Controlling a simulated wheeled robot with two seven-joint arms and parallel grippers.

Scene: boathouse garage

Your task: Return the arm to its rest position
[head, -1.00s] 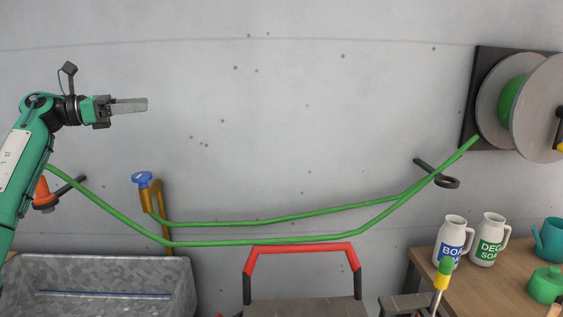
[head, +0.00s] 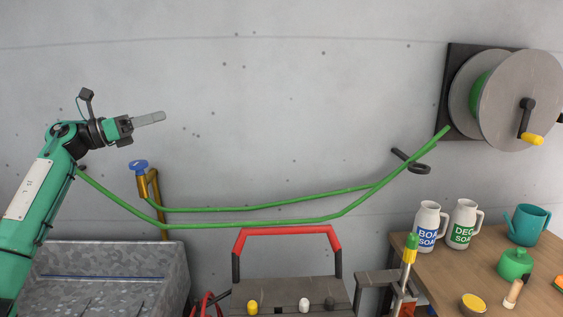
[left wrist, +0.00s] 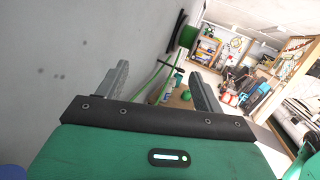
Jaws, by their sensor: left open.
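My left arm comes in from the left of the head view, raised in front of the grey wall. Its left gripper (head: 149,119) points right, in the air, and looks empty. In the left wrist view its two fingers (left wrist: 160,85) stand apart with nothing between them. The green hose (head: 260,222) hangs in a slack double run below the gripper, from behind my arm to the hose reel. My right gripper is not in view.
The hose reel (head: 520,100) is on the wall at right, above a black hook (head: 418,169). A blue-handled tap (head: 139,167) stands over a metal trough (head: 110,250). A wooden bench (head: 440,280) holds two jugs and a teal watering can (head: 528,224). The upper wall area is clear.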

